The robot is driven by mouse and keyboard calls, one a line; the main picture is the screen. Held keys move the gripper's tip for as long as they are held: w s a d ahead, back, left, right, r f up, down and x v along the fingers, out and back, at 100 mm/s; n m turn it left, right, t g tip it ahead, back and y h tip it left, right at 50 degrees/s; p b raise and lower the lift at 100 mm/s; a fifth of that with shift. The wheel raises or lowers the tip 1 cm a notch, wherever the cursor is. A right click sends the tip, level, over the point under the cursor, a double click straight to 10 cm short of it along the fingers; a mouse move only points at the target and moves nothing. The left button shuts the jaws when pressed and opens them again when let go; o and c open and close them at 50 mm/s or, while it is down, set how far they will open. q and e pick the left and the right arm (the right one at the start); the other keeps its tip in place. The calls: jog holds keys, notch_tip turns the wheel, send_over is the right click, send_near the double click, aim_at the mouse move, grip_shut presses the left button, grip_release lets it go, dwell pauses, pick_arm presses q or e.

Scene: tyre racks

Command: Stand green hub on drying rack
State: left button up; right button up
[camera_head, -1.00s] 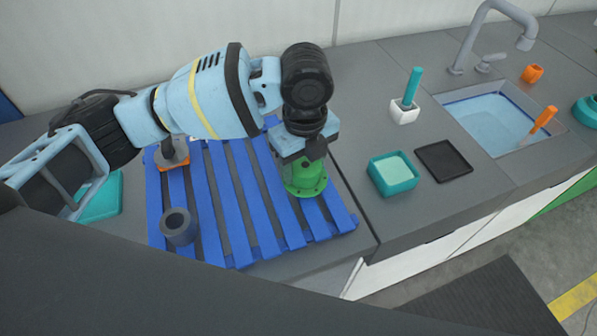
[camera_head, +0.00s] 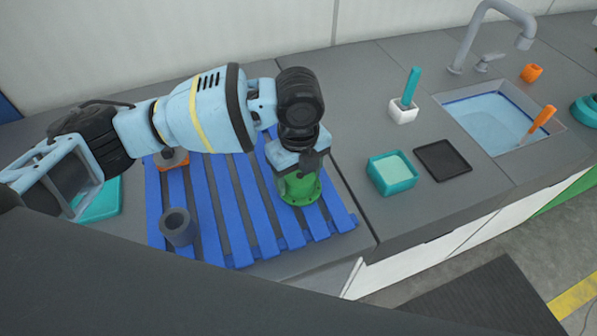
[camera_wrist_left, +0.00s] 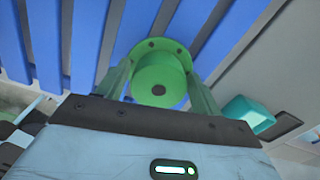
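The green hub (camera_head: 299,190) is upright, with its round flange at the bottom, at the right part of the blue slatted drying rack (camera_head: 236,215). The flange looks to rest on the slats. My left gripper (camera_head: 300,172) points down over the hub from above. In the left wrist view the hub (camera_wrist_left: 160,80) sits between the two fingers (camera_wrist_left: 160,88), one on each side and close against it, so the gripper looks shut on it. The gripper body hides part of the hub in the head view. My right gripper is not in view.
A grey ring (camera_head: 178,227) stands at the rack's front left, and an orange-based part (camera_head: 172,158) behind it. Right of the rack are a teal tray (camera_head: 392,174), a black tray (camera_head: 443,160), a white brush holder (camera_head: 403,111) and a sink (camera_head: 494,118).

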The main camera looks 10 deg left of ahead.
aim_at(299, 174)
pick_arm(q)
jog(key=shift+o, duration=0.9)
jog(key=shift+r, duration=0.2)
notch_tip(299, 174, up, 12)
jog(key=shift+p, duration=0.45)
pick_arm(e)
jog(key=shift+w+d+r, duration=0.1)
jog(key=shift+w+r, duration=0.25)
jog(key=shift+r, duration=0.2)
